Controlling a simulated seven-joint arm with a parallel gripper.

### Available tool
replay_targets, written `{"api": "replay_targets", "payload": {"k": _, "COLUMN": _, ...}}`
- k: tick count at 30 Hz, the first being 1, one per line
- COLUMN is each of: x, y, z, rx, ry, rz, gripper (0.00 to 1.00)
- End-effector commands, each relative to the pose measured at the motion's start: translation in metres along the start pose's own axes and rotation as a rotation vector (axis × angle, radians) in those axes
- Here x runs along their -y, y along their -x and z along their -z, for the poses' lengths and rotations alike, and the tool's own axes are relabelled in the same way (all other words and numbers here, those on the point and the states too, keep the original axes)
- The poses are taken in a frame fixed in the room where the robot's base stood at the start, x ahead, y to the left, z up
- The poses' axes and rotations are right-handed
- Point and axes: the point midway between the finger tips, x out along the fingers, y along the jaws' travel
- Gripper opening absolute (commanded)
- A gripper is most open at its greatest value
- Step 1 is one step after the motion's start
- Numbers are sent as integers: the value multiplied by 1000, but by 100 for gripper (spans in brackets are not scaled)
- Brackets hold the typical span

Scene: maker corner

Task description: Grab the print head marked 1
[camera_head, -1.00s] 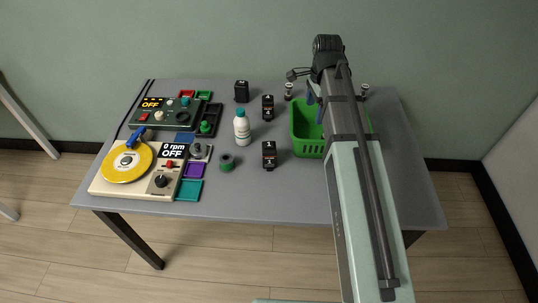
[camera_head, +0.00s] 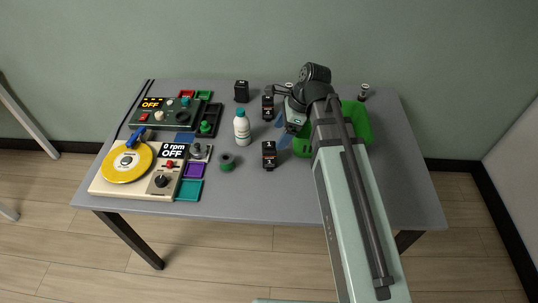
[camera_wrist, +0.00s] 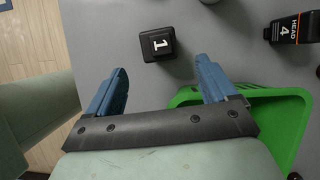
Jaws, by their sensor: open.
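The print head marked 1 (camera_head: 269,155) is a small black block standing on the grey table, right of the green ring. In the wrist view its top with a white "1" (camera_wrist: 158,44) shows beyond the fingertips, roughly midway between them. My gripper (camera_head: 284,137) is open and empty, just right of and above this print head in the head view. In the wrist view its two blue fingers (camera_wrist: 160,72) are spread wide, and neither touches the block.
A green basket (camera_head: 357,123) stands partly under my arm; its rim (camera_wrist: 270,95) lies below my right finger. A print head marked 4 (camera_wrist: 296,27) stands nearby. A white bottle (camera_head: 242,130), a green ring (camera_head: 227,162) and another black head (camera_head: 241,91) are to the left.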

Motion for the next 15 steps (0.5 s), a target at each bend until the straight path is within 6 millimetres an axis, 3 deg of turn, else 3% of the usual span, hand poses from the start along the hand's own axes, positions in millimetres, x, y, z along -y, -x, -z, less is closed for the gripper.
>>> {"api": "replay_targets", "payload": {"k": 6, "x": 0, "y": -29, "z": 0, "rx": -1, "ry": 0, "rz": -1, "gripper": 85}}
{"api": "replay_targets", "payload": {"k": 15, "x": 0, "y": -45, "z": 0, "rx": -1, "ry": 1, "rz": 1, "gripper": 85}}
